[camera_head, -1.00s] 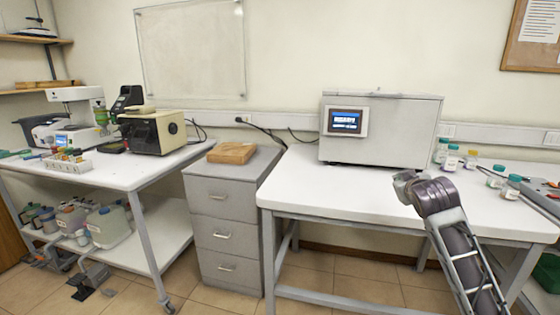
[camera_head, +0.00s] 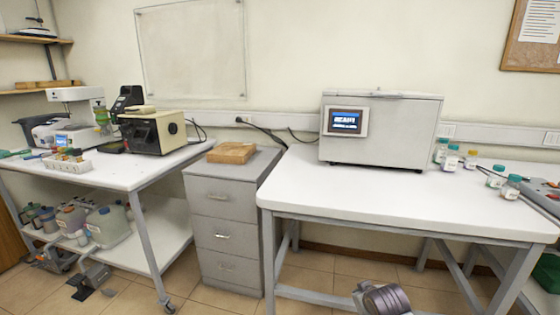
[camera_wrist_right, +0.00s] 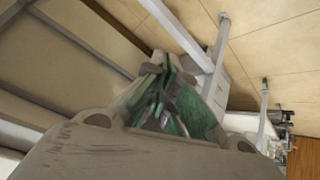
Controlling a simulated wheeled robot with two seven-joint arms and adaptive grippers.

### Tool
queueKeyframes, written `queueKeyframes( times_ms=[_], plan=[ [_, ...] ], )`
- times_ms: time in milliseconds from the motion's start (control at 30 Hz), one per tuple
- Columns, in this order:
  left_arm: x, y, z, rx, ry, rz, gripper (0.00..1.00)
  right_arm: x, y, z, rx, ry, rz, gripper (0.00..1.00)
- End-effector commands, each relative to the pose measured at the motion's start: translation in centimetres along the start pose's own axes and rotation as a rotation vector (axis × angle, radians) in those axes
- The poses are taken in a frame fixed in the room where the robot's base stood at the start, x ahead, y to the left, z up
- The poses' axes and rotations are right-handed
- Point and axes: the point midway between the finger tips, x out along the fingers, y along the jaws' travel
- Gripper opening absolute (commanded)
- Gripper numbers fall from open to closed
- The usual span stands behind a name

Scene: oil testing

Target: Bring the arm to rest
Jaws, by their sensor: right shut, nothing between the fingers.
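My right gripper (camera_wrist_right: 168,88) shows in the right wrist view, with its green-and-grey fingers together and nothing between them. It hangs clear of any object, with table legs and tiled floor beyond it. In the head view only a grey and purple part of my arm shows at the bottom edge, in front of and below the right table (camera_head: 350,205). The gripper itself is not visible there. My left gripper is in neither view.
A white machine (camera_head: 385,130) with a lit screen and several small bottles (camera_head: 450,162) stand on the right table. A grey drawer cabinet (camera_head: 222,225) bears a wooden block (camera_head: 231,152). The left table (camera_head: 120,176) holds instruments. The right table's front is clear.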

Motion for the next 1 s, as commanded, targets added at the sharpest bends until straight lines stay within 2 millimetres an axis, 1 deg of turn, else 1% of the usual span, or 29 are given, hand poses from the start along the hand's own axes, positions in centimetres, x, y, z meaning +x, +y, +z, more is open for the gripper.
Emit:
queueKeyframes(
  times_ms=[33,167,200,333,533,700,800,1000],
  plan=[
    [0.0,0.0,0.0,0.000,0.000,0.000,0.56,0.5,-1.2,1.8,0.005,-0.027,-0.020,0.00],
    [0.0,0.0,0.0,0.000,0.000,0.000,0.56,1.2,-3.7,5.7,0.016,-0.088,-0.061,0.00],
    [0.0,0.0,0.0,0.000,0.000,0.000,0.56,1.4,-4.5,7.0,0.019,-0.107,-0.073,0.00],
    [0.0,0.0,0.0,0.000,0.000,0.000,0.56,1.7,-6.9,11.0,0.032,-0.168,-0.111,0.00],
    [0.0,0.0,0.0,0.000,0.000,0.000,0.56,1.6,-10.2,17.2,0.053,-0.264,-0.163,0.00],
    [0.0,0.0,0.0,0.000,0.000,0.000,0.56,1.0,-12.8,22.4,0.071,-0.345,-0.201,0.00],
    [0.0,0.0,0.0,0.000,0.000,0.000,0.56,0.6,-13.9,25.0,0.079,-0.386,-0.217,0.00],
    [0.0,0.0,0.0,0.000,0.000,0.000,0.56,-0.3,-15.2,28.7,0.085,-0.444,-0.236,0.00]
  ],
)
